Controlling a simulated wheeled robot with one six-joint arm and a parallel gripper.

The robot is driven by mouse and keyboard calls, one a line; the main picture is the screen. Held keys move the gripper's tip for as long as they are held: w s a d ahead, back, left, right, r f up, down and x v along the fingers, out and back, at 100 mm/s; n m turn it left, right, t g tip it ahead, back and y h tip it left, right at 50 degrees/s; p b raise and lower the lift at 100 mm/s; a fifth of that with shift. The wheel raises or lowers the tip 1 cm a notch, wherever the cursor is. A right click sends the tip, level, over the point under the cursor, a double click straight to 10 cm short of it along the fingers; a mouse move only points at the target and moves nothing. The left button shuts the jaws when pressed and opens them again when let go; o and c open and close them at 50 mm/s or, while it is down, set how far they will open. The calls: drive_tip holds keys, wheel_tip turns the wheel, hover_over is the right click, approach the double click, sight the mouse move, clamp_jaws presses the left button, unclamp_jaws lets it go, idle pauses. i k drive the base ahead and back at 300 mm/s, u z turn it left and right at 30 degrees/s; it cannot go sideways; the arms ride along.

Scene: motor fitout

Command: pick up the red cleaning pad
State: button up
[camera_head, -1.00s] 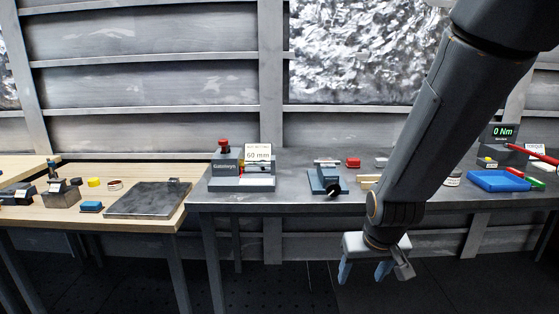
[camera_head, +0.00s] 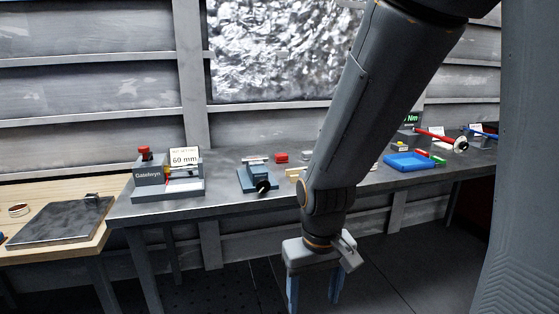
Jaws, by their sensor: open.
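A small red block (camera_head: 281,157), which looks like the red cleaning pad, lies on the grey metal bench (camera_head: 228,207) toward its back, right of a small blue vise-like fixture (camera_head: 257,178). My gripper (camera_head: 314,292) hangs pointing down in front of the bench, below its top and apart from the red block. Its two blue fingers are spread with nothing seen between them; the tips are near the bottom edge of the picture. My arm hides part of the bench right of the red block.
A gauge station with a red knob (camera_head: 145,152) and a 60 mm sign stands at the bench's left. A blue tray (camera_head: 413,161) and a torque display (camera_head: 412,119) stand at the right. A wooden table (camera_head: 86,245) with a dark plate adjoins at left. Floor shows below the bench.

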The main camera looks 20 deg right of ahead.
sight(283, 158)
drive_tip(key=z, duration=0.35)
drive_tip(key=i, duration=1.4)
drive_tip(key=z, duration=0.2)
